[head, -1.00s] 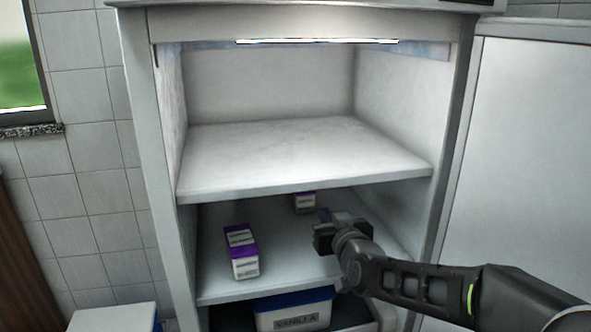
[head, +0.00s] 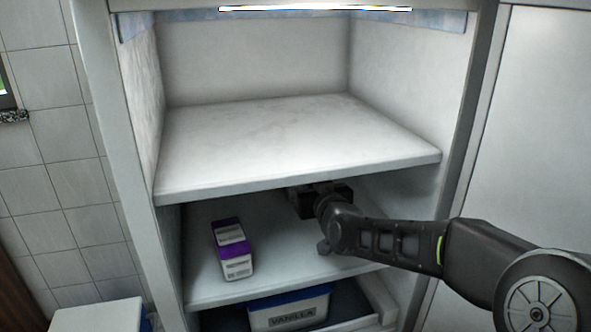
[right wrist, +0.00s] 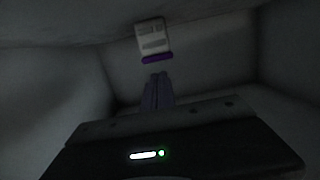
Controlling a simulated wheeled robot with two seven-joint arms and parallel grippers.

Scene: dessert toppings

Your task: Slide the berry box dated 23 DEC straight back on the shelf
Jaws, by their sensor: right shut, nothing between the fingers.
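Two white-and-purple boxes are here; I cannot read a date on either. One box (head: 233,250) stands on the middle shelf (head: 205,285), towards the front left, in the head view. The other box (right wrist: 152,38) shows in the right wrist view just beyond my right fingertips; in the head view it is hidden behind my gripper and the upper shelf's edge. My right gripper (head: 318,196) reaches into the middle compartment, right of the front box. Its fingers (right wrist: 158,90) are shut and empty, pointing at the far box with a small gap in the picture. My left gripper is not in view.
The upper shelf (head: 290,140) is bare and its front edge runs just above my right gripper. Below, a blue-rimmed tub labelled VANILLA (head: 290,308) sits in a drawer. An open door (head: 530,130) stands at the right. The middle shelf is clear between front box and arm.

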